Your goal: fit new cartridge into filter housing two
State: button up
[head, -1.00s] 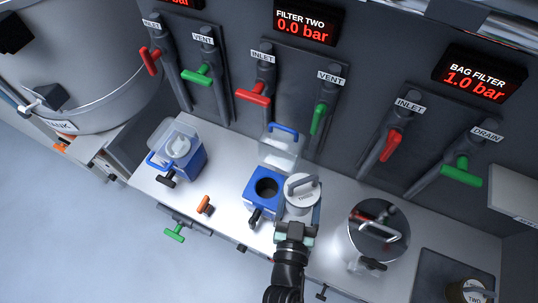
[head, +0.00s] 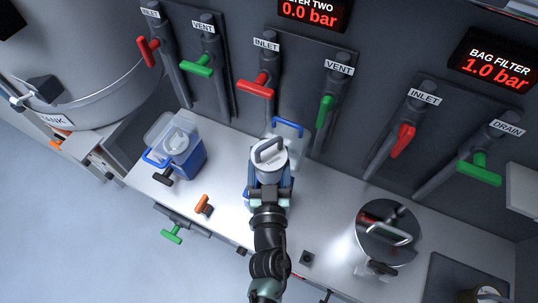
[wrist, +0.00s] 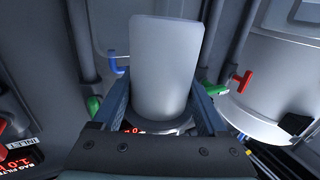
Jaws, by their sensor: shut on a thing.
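My gripper (head: 269,192) is shut on the white cartridge (head: 268,160), which has a grey handle on top. The cartridge also fills the middle of the wrist view (wrist: 166,70), between the two fingers. In the head view it overlaps the blue filter housing two (head: 247,198), below the FILTER TWO display (head: 309,10). Only slivers of the housing's blue body show, and its opening is hidden. I cannot tell whether the cartridge's lower end is above or inside it. The housing's clear lid with a blue handle (head: 288,127) stands open behind.
Another blue housing (head: 188,158) stands at left, with an orange-handled part (head: 203,205) nearby. A steel bag filter vessel (head: 385,234) stands at right. Red inlet (head: 255,88) and green vent (head: 324,111) handles are on the wall behind. The counter between housing two and the vessel is mostly clear.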

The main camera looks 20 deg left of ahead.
aim_at(269, 170)
jog(key=shift+f+b, duration=2.6)
jog(key=shift+f, duration=0.25)
jog(key=shift+f+b, duration=2.8)
jog(key=shift+f, duration=0.95)
jog(key=o, duration=1.5)
jog(key=shift+s, duration=0.1)
jog(key=shift+f, duration=0.15)
